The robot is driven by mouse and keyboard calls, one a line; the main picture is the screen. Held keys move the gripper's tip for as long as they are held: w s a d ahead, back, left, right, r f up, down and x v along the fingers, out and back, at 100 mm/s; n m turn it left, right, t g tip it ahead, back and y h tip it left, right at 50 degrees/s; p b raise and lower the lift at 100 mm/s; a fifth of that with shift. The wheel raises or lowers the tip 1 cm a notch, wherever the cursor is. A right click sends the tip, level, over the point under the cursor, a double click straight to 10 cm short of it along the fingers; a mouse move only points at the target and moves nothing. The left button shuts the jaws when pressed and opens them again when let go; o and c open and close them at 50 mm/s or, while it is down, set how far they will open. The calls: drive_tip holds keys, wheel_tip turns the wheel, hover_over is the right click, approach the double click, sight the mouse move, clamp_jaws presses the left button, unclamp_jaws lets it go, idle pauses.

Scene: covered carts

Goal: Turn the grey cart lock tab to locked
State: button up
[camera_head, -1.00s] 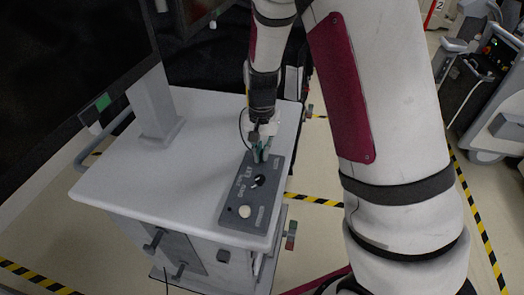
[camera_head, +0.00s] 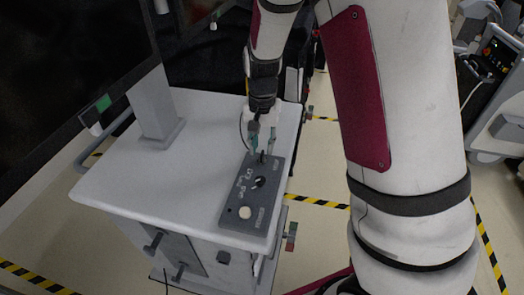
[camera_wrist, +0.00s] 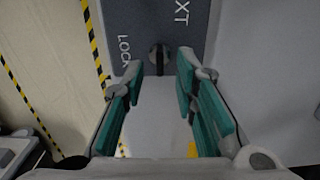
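The lock tab (camera_head: 262,157) is a small dark knob with a raised ridge at the far end of the grey control panel (camera_head: 236,199) on the white cart top. In the wrist view the tab (camera_wrist: 159,60) is next to the word LOCK, and its ridge runs roughly up and down the picture. My gripper (camera_head: 264,141) is just beyond the panel's far end. In the wrist view my gripper (camera_wrist: 159,72) is open, with its teal fingers apart and nothing between the pads. The tab shows just ahead, between the tip lines; whether a finger touches it I cannot tell.
The panel also has a black dial (camera_head: 258,182) and a round white button (camera_head: 244,212). A monitor post (camera_head: 154,105) stands on the cart's left side. The cart top (camera_head: 200,150) between them is clear. Another equipment cart (camera_head: 498,130) stands at the far right.

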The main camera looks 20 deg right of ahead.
sight(262, 153)
wheel_tip(262, 153, up, 9)
idle(0.3)
idle(0.4)
drive_tip(key=s+r+n+t, duration=0.2)
drive_tip(key=s+r, duration=0.5)
drive_tip(key=s, duration=0.4)
drive_tip(key=s+r+n+t, duration=0.3)
drive_tip(key=s+r+n, duration=0.2)
drive_tip(key=s, duration=0.6)
wheel_tip(262, 153, up, 2)
drive_tip(key=shift+s+d+r+t, duration=0.15)
drive_tip(key=shift+s+r+t, duration=0.05)
drive_tip(key=shift+s+t, duration=0.15)
